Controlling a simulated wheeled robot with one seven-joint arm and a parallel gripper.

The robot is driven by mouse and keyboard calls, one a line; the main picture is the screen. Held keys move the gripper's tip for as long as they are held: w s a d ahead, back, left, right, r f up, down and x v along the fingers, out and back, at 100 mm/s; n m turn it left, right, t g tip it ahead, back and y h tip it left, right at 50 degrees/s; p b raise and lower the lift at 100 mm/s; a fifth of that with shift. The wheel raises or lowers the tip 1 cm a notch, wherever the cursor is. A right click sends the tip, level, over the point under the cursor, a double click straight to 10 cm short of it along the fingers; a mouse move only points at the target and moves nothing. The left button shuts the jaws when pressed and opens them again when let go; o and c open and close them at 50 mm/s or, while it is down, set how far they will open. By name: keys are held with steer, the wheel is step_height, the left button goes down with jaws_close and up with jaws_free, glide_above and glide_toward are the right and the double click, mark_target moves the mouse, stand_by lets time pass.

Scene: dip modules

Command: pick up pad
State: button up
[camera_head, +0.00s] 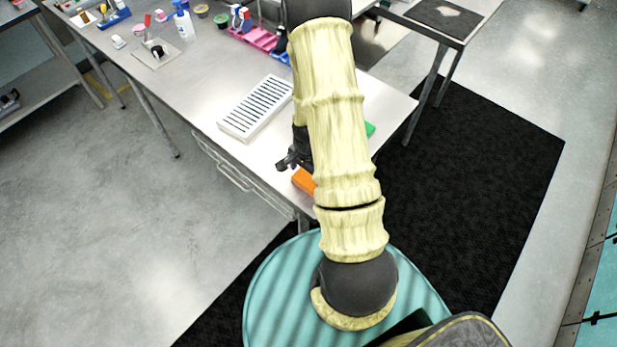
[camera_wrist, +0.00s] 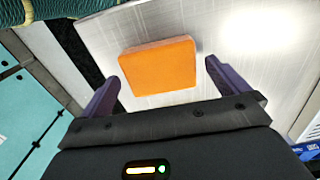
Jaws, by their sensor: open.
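The pad is an orange, flat, rounded block (camera_wrist: 158,66) lying on the metal table. In the head view the orange pad (camera_head: 304,180) is partly hidden behind my arm, near the table's front corner. My gripper (camera_wrist: 163,84) is open and empty, with its two purple fingers apart. In the wrist view the pad appears between and a little beyond the fingertips, and neither finger touches it. In the head view only a dark part of my gripper (camera_head: 290,161) shows beside the arm, just behind the pad.
A white slotted rack (camera_head: 256,107) stands left of my arm on the table (camera_head: 215,75). A green item (camera_head: 370,129) shows just right of the arm. A pink tray (camera_head: 254,38), bottle (camera_head: 184,22) and several small items stand farther back. The table's front edge is close to the pad.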

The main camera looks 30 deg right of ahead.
mark_target(308, 178)
steer(key=shift+f, duration=0.85)
steer(key=shift+c, duration=0.2)
steer(key=c, duration=0.8)
steer(key=shift+c, duration=0.2)
steer(key=shift+r, duration=0.2)
step_height(308, 178, up, 10)
steer(key=b, duration=0.2)
steer(key=shift+f, duration=0.15)
